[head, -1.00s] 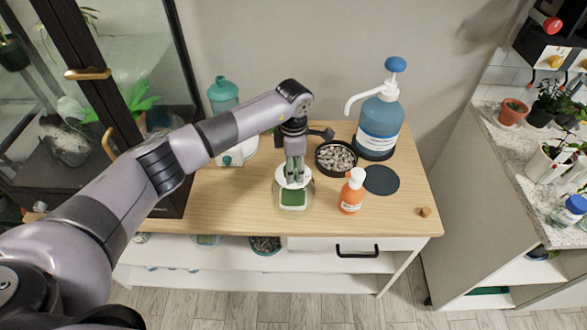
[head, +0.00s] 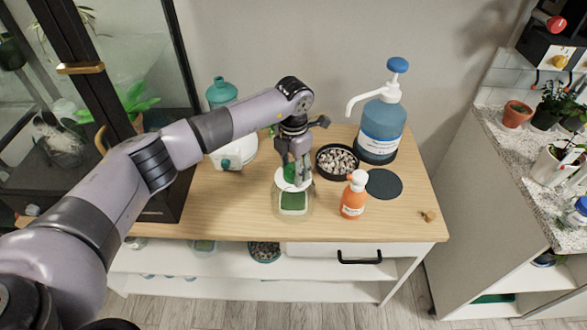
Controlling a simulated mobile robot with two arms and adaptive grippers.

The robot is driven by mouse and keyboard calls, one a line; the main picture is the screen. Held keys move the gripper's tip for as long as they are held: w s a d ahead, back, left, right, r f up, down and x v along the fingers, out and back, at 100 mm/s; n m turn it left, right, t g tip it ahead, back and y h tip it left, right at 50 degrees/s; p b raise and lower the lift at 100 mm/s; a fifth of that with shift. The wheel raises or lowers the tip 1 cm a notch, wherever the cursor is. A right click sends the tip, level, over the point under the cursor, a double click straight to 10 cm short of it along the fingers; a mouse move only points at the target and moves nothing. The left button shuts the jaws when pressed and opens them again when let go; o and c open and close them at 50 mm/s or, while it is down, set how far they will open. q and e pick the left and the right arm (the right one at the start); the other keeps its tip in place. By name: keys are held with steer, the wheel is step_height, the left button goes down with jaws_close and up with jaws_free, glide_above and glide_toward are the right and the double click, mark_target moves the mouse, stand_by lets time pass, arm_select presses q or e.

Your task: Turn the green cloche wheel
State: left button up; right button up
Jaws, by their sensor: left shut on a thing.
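The green cloche wheel (head: 289,173) sits on the white top (head: 284,184) of a small clear cloche (head: 293,205) with green inside, on the wooden table. My left gripper (head: 296,181) reaches down from above and is shut on the wheel. Its fingers hide part of the wheel. My right gripper does not show.
A black bowl of pebbles (head: 337,161), an orange bottle (head: 353,195) and a dark round mat (head: 384,183) are close on the right. A blue pump bottle (head: 381,120) stands behind. A teal-topped white device (head: 232,150) is behind left. The table's front right is mostly clear.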

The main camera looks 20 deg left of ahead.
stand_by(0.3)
arm_select(q)
steer(key=o, duration=1.2)
steer(key=shift+c, duration=0.2)
step_height(320, 180, up, 12)
